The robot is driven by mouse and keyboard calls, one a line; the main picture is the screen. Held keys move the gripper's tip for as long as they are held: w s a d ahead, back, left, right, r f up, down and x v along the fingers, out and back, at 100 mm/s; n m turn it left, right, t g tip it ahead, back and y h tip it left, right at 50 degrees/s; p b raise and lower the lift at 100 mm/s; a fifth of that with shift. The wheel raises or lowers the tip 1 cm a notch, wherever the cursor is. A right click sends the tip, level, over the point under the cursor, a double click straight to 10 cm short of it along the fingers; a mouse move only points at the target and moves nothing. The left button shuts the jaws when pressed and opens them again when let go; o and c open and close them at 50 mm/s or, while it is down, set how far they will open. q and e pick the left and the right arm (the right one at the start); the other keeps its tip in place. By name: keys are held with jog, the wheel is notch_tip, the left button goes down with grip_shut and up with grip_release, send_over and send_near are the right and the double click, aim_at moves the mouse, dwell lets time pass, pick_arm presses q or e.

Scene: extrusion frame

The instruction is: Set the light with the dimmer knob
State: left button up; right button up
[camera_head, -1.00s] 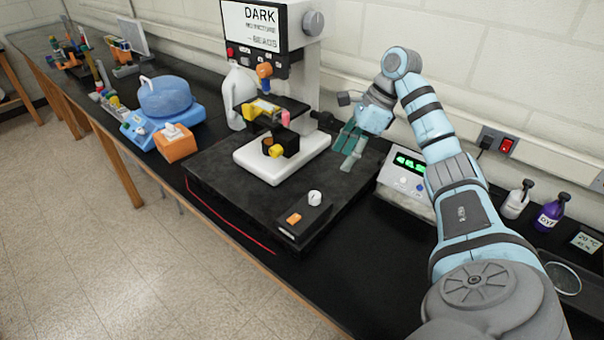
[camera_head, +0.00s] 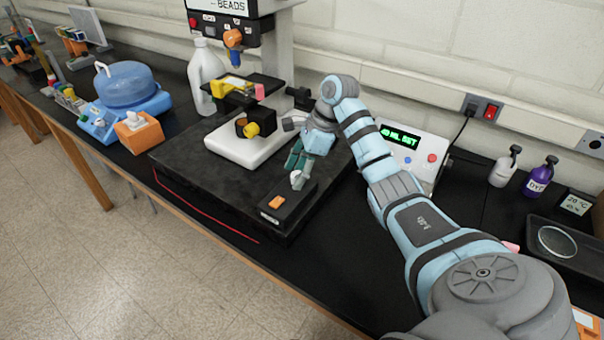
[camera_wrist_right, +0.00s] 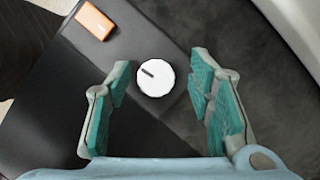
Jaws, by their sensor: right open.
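The dimmer box (camera_head: 268,216) is a small black box at the front of the dark slab. The white round dimmer knob (camera_wrist_right: 154,77) shows in the right wrist view with a dark pointer mark toward its upper left. An orange switch (camera_wrist_right: 95,21) sits beside it; it also shows in the head view (camera_head: 275,202). My right gripper (camera_head: 297,176) is over the knob end of the box, its fingers largely hiding the knob there. In the wrist view its teal-padded fingers (camera_wrist_right: 161,68) are open on either side of the knob, apart from it. My left gripper is out of view.
A microscope with a white base (camera_head: 225,154) stands on the slab (camera_head: 190,165) behind the box. A device with a green display (camera_head: 425,150) is right of my gripper. Bottles (camera_head: 538,178) and a tray (camera_head: 590,262) lie farther right.

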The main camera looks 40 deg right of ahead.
jog(key=shift+s+r, duration=0.25)
jog(key=shift+s, duration=0.1)
jog(key=c, duration=0.3)
jog(key=shift+w, duration=0.1)
grip_shut()
pick_arm(q)
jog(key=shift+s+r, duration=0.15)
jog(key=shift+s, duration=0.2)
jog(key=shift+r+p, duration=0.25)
jog(key=shift+p, duration=0.1)
pick_arm(e)
jog(key=shift+m, duration=0.5)
jog(key=m+t+h+p, duration=0.1)
jog(key=m, duration=0.2)
jog(key=shift+a+m+p, duration=0.1)
jog(key=shift+m+p, duration=0.2)
jog(key=m+t+h+p, duration=0.1)
jog(key=m, duration=0.2)
jog(key=shift+a, duration=0.1)
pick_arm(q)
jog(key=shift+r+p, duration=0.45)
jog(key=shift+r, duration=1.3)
pick_arm(e)
jog(key=shift+f+m+h, duration=0.1)
jog(key=shift+m+h, duration=0.6)
jog(key=shift+m, duration=0.8)
jog(key=shift+s, duration=0.2)
